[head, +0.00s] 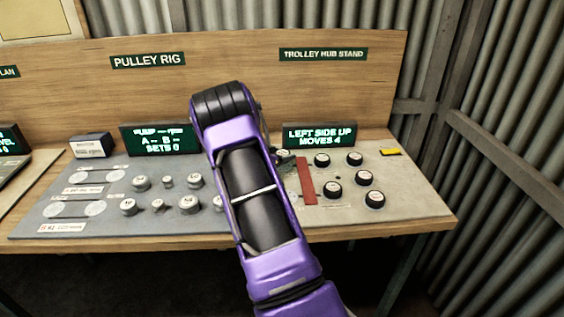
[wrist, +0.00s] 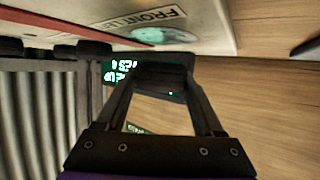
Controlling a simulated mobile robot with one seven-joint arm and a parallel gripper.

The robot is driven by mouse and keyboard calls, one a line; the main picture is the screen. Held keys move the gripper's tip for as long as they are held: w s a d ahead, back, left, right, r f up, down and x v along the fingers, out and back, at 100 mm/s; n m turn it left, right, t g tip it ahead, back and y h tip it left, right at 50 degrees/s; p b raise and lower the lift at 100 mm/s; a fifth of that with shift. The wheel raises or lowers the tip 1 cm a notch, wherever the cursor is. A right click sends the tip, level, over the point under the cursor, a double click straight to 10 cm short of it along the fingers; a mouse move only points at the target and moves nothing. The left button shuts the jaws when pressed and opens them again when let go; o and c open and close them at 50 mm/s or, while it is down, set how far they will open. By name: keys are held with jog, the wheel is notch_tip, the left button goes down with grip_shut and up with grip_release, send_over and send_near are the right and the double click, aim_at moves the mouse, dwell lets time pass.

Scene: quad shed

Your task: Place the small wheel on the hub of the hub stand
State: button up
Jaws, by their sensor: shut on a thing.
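In the wrist view my gripper (wrist: 162,82) is shut on a dark, edge-on thing between its fingertips, which looks like the small wheel (wrist: 160,73). Its face is hidden. The hub stand panel (head: 415,208) is at the right of the bench in the head view, under the trolley hub stand sign. Its left part is largely hidden by my arm. In the wrist view a "FRONT LEFT" label (wrist: 140,18) and a pale green disc (wrist: 164,35) lie just beyond the held thing. Whether they touch cannot be told.
A red bar (head: 306,181) divides the panel; several black wheels (head: 333,190) sit to its right. A display (head: 319,135) behind reads "LEFT SIDE UP, MOVES 4". A yellow block (head: 390,152) lies at the back right. The pulley rig panel (head: 95,205) is at left.

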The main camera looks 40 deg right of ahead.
notch_tip(320, 180, down, 2)
jog(key=shift+f, duration=0.25)
